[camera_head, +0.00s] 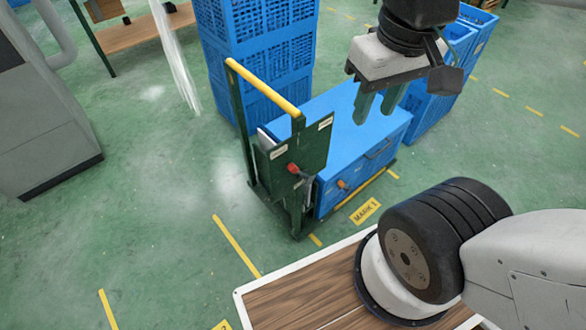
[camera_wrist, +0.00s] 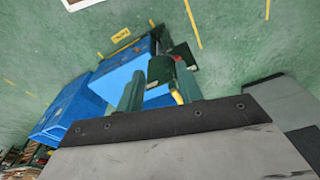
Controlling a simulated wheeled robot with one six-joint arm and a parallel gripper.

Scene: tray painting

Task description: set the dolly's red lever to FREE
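The dolly (camera_head: 248,150) has a dark green frame and a yellow handle bar (camera_head: 262,86). The red lever (camera_head: 293,168) sits on its dark green end panel (camera_head: 312,150), its arm pointing right and slightly down. Two pale labels are on the panel, too small to read. In the wrist view a small red spot, probably the lever (camera_wrist: 178,58), shows beyond the fingers. My gripper (camera_head: 378,106) is open and empty, above the blue crate and apart from the lever. Its two green fingers, with a gap between them, also show in the wrist view (camera_wrist: 160,90).
A blue crate (camera_head: 345,125) lies on the dolly. Tall blue crates (camera_head: 255,40) stand behind it, and more blue crates (camera_head: 437,85) are at the right. A yellow floor label (camera_head: 365,211) reads MARK 1. A grey machine (camera_head: 40,120) stands left; the floor between is clear.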

